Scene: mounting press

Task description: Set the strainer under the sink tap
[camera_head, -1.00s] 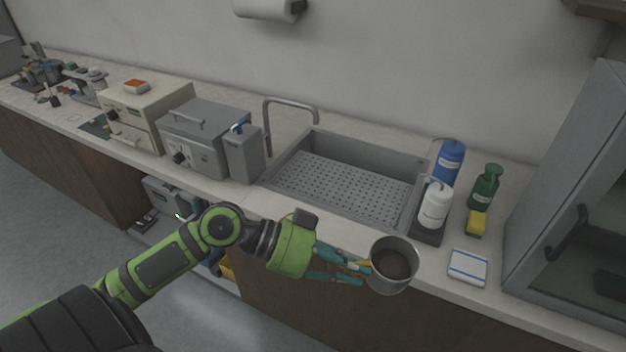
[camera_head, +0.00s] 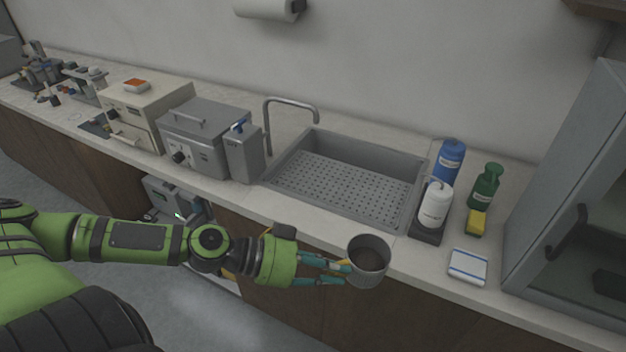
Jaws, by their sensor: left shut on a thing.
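The strainer (camera_head: 368,262) is a grey metal cup with a dark inside, open side up. My left gripper (camera_head: 343,268) is shut on its left side and holds it in front of the counter's front edge, below the sink in the picture. The sink (camera_head: 340,192) is a grey basin with a perforated floor, and it is empty. The sink tap (camera_head: 292,103) is a bent metal spout at the back left of the basin, its end pointing over the basin. My right gripper is not in view.
Right of the sink stand a white pump bottle (camera_head: 434,205), a blue bottle (camera_head: 448,162), a green bottle (camera_head: 486,186) and a yellow sponge (camera_head: 476,222). A white-blue pad (camera_head: 468,265) lies in front. Left of the sink are a grey box (camera_head: 243,153) and a grey machine (camera_head: 196,140).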

